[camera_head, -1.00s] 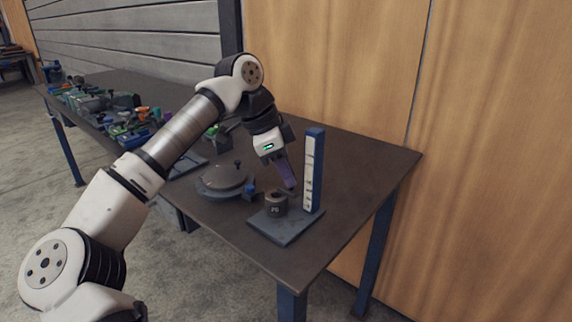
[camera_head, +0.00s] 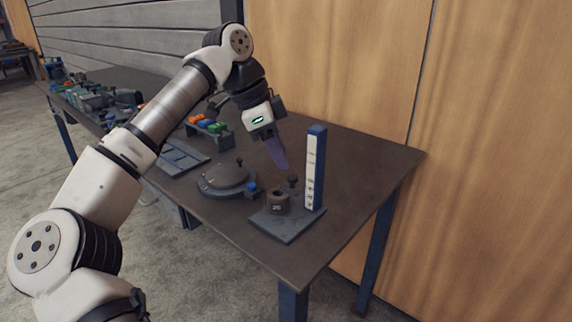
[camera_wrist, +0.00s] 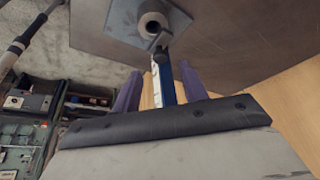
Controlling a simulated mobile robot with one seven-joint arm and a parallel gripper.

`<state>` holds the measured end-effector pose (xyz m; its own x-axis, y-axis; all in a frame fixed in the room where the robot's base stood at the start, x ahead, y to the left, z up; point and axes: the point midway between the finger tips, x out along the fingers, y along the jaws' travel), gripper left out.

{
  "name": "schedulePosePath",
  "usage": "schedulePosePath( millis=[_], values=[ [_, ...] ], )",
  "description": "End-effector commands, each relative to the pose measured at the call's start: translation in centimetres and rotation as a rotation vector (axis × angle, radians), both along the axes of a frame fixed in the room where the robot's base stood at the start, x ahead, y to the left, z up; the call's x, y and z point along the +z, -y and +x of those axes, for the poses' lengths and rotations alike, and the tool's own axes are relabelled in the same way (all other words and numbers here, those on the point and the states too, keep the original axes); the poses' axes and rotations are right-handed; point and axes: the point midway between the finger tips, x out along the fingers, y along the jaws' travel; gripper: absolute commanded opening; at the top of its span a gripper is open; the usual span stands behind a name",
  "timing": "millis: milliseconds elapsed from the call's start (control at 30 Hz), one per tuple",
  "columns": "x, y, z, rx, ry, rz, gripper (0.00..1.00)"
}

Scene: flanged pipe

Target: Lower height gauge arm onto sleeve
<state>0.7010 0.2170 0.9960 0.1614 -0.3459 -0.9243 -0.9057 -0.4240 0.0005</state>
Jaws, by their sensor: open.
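The height gauge has a blue column (camera_head: 316,168) with a white scale, upright on a flat grey base plate (camera_head: 287,228). The gauge arm (camera_head: 293,184), with a dark knob, is low on the column beside the sleeve. In the wrist view the arm (camera_wrist: 161,41) reaches the sleeve's rim; I cannot tell if they touch. My gripper (camera_head: 279,160), with purple fingers, is open and empty above the knob. Its fingers (camera_wrist: 160,72) appear either side of the column in the wrist view.
A round grey plate with a knob (camera_head: 226,178) and a small blue part (camera_head: 252,188) lie left of the gauge. Farther back are a rack of coloured parts (camera_head: 207,125) and many items at the table's far end. The table's right side is clear.

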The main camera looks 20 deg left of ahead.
Motion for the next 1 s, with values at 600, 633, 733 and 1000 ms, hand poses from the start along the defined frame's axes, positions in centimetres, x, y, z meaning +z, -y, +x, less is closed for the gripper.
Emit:
schedulePosePath(
  millis=[600,633,733,1000],
  values=[
    [8.1,-3.0,-1.4,-0.001,0.000,0.000,0.43],
    [8.1,-3.0,-1.4,-0.001,0.000,0.000,0.43],
    [8.1,-3.0,-1.4,-0.002,-0.001,-0.001,0.43],
    [8.1,-3.0,-1.4,-0.001,0.000,0.000,0.43]
  ],
)
